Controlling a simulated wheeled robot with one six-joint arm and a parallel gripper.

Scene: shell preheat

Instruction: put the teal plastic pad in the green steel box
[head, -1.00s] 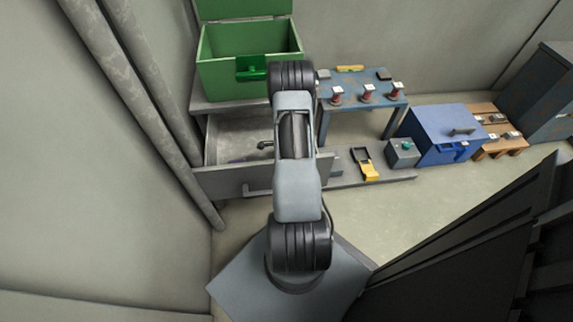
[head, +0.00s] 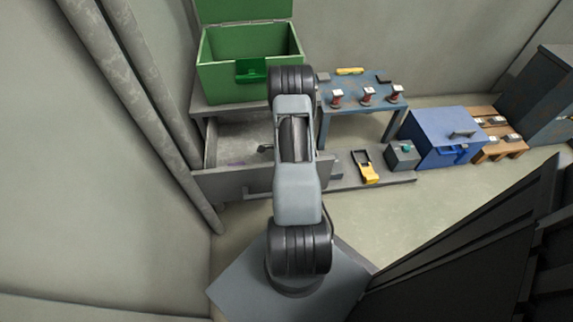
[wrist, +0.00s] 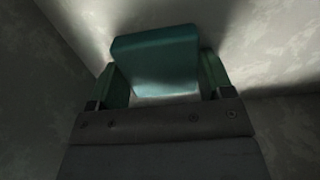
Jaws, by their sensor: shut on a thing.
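The teal plastic pad (wrist: 155,60) is a blocky teal piece seen close up in the wrist view. My gripper (wrist: 160,78) is shut on it, with one finger on each side. The green steel box (head: 222,82) stands at the upper left in the head view, with its lid raised and its inside visible. In the head view my arm hides most of my gripper and the pad. The gripper end appears to be over or in the open drawer, below the box; its exact height is unclear.
An open grey drawer (head: 222,186) lies below the green box. To the right are a blue table (head: 350,95) with several red-based pieces, a yellow tool (head: 366,168), a grey box (head: 402,155) and a blue box (head: 438,140). Pipes (head: 150,115) run along the left wall.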

